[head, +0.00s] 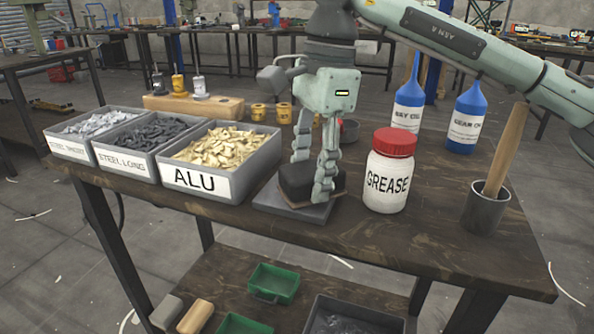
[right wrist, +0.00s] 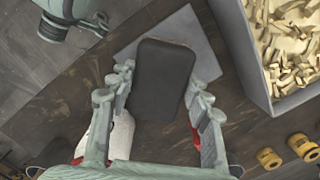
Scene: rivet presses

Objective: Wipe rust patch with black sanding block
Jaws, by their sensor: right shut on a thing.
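The black sanding block (head: 297,182) lies on a flat grey plate (head: 275,206) on the workbench. My right gripper (head: 313,180) points down with one finger on each side of the block, shut on it. In the right wrist view, the block's dark top (right wrist: 160,85) shows between and beyond the fingers (right wrist: 160,100), over the grey plate (right wrist: 208,63). A thin brown edge shows under the block in the head view; the rust patch itself cannot be made out. A pale green part of mine, seemingly my left gripper (right wrist: 85,15), is cut off at the right wrist view's top left.
A GREASE jar (head: 388,172) stands close to the right of the plate. The ALU bin (head: 215,178) is close on its left. A pot with a wooden handle (head: 487,212) and blue-topped bottles (head: 467,118) stand farther right. Yellow cylinders (head: 258,112) stand behind.

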